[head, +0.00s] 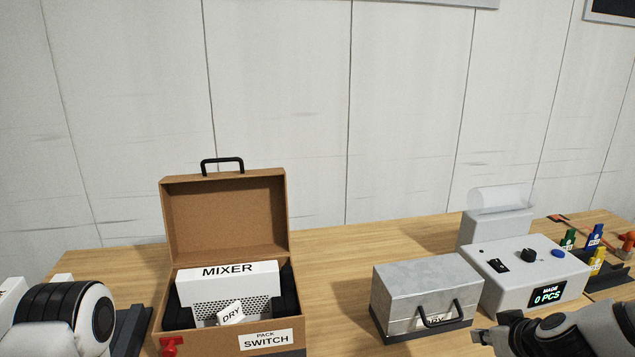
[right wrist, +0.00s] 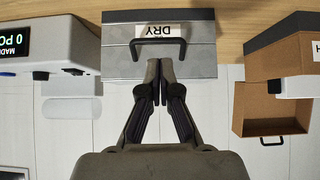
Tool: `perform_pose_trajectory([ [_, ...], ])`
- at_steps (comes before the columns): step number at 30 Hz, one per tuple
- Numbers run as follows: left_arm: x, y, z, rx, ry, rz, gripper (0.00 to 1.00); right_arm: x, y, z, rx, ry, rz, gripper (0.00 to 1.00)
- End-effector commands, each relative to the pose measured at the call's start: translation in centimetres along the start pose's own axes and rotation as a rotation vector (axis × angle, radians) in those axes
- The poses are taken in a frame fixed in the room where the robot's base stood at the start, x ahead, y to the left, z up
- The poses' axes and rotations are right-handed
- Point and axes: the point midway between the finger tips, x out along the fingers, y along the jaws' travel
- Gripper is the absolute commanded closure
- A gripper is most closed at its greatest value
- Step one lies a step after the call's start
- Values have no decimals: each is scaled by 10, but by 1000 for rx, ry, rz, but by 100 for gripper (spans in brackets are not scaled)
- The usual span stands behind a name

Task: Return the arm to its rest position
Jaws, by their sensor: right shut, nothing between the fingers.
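My right arm comes in at the lower right of the head view, with its gripper (head: 486,336) in front of the grey metal box and the control unit. In the right wrist view, which is upside down, the right gripper (right wrist: 159,78) has its fingers together with nothing between them. Its tips lie over the front of the grey box (right wrist: 118,63) near the black handle (right wrist: 160,42); I cannot tell how far apart they are. Part of my left arm (head: 65,318) shows at the lower left; its gripper is out of view.
An open brown case (head: 225,220) holds a white MIXER unit (head: 228,285) and a DRY packet (head: 230,313). The closed grey box (head: 415,285) stands beside a control unit (head: 530,270) reading 0 PCS. Bare wood (head: 335,270) lies mid-table.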

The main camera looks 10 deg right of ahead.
Motion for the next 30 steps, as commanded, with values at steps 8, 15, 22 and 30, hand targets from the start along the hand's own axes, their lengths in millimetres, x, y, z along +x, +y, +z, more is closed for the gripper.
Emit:
perform_pose_trajectory([
  [8,30,0,0,0,0,0,59,61,-67,210,-344,-482,-65,100],
  [15,45,0,0,0,0,0,59,40,-132,360,-377,-774,-129,100],
  [22,45,0,0,0,0,0,59,17,-164,389,-63,-814,-41,100],
  [30,45,0,0,0,0,0,59,21,-165,386,132,-792,35,100],
])
